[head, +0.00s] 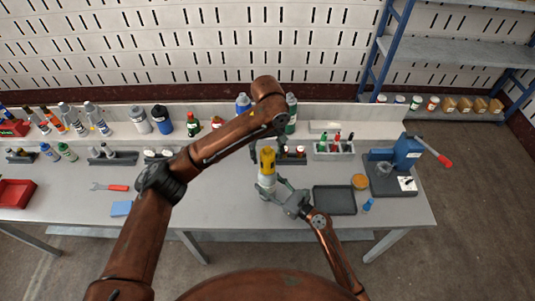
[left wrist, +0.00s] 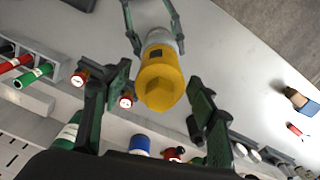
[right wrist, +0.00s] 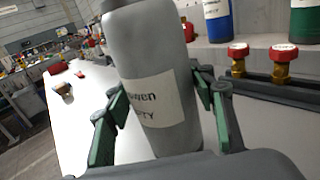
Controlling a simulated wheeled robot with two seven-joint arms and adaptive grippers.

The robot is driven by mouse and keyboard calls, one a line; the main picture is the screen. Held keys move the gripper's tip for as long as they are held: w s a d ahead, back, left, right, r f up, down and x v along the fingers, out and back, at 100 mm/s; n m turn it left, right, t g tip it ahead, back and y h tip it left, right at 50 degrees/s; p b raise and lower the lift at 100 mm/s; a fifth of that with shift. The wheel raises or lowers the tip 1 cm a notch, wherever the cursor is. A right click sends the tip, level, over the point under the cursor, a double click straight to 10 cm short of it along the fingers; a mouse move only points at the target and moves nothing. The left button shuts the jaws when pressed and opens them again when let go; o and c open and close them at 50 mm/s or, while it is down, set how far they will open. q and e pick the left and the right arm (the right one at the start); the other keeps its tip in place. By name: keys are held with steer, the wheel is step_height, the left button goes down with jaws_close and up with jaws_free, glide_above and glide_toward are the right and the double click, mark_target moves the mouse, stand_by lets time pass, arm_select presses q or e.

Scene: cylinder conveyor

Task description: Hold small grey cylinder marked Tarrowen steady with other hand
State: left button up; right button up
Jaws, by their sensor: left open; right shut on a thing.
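The small grey cylinder (head: 266,181) stands upright on the table with a yellow cap (head: 267,160) on top. In the right wrist view the grey cylinder (right wrist: 150,55) fills the middle, its pale label partly readable, ending in "owen". My right gripper (head: 278,190) is shut on its grey body, one finger on each side; its fingers also show in the left wrist view. My left gripper (left wrist: 157,100) is open, its fingers apart on either side of the yellow cap (left wrist: 160,80), with gaps between. In the head view my left arm partly hides that gripper.
A dark tray (head: 335,200) lies right of the cylinder, with an orange disc (head: 360,181) and a blue press with a red handle (head: 405,153) beyond. A rack of small bottles (head: 334,149) is behind.

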arm_select(q)
steer(key=shift+m, duration=1.2)
steer(key=m, duration=0.6)
steer(key=shift+m, duration=1)
steer(key=m, duration=0.4)
